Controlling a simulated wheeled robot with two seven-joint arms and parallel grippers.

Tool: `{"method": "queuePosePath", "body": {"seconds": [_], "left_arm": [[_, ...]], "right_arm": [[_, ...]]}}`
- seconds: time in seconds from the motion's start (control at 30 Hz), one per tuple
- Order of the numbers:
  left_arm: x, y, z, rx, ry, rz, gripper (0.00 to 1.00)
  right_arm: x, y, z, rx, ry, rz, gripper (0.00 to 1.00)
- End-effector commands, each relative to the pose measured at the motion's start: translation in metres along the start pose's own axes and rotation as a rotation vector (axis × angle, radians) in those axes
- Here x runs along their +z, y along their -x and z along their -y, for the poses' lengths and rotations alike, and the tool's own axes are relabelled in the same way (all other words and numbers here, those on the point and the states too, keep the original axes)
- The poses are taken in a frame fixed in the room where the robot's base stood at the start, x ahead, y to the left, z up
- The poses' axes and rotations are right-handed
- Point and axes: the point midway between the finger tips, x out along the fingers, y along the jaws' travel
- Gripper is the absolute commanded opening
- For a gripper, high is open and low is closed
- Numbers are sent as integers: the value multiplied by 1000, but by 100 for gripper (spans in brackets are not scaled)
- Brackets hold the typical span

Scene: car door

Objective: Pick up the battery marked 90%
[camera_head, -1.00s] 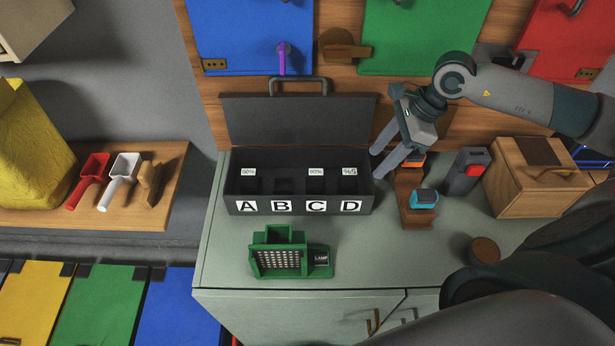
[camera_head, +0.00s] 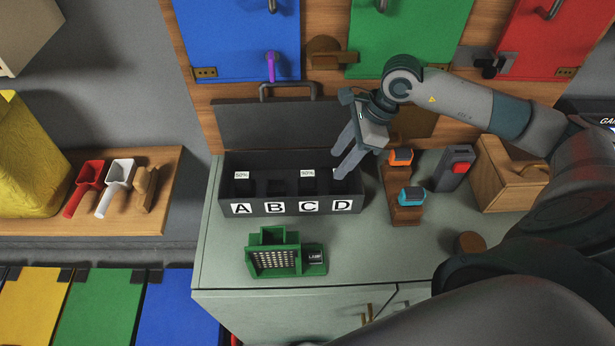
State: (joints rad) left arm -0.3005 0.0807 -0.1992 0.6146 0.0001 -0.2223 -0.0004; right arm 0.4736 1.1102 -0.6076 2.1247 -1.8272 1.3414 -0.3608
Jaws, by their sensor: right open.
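The open black box (camera_head: 291,207) on the counter has slots lettered A, B, C and D. White-labelled batteries stand in slot A (camera_head: 242,176) and slot C (camera_head: 308,175). The labels are tiny: A looks like 50%, and C may read 90%, but I cannot be sure. Slot B shows no label. A sliver of white label shows at slot D, mostly hidden behind my right gripper (camera_head: 339,165). That gripper is open, its fingers pointing down-left over the right end of the box. I cannot tell whether they touch anything. My left gripper is out of view.
The box's raised lid (camera_head: 275,124) stands behind the slots. Right of the box are a brown stand with orange and teal items (camera_head: 411,195), a grey device with a red button (camera_head: 457,169) and a wooden box (camera_head: 507,172). A green holder (camera_head: 272,260) sits in front.

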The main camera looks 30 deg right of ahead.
Motion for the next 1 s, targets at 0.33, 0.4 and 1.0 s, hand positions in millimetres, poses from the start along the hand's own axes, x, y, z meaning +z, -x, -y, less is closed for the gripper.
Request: {"method": "queuePosePath", "body": {"seconds": [0.33, 0.4, 1.0], "left_arm": [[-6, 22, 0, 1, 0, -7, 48], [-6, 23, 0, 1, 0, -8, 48], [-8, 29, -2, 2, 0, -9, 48]], "right_arm": [[44, -16, 0, 2, 0, 1, 45], [47, -18, 0, 1, -1, 0, 45], [49, -32, -1, 3, -2, 0, 45]]}}
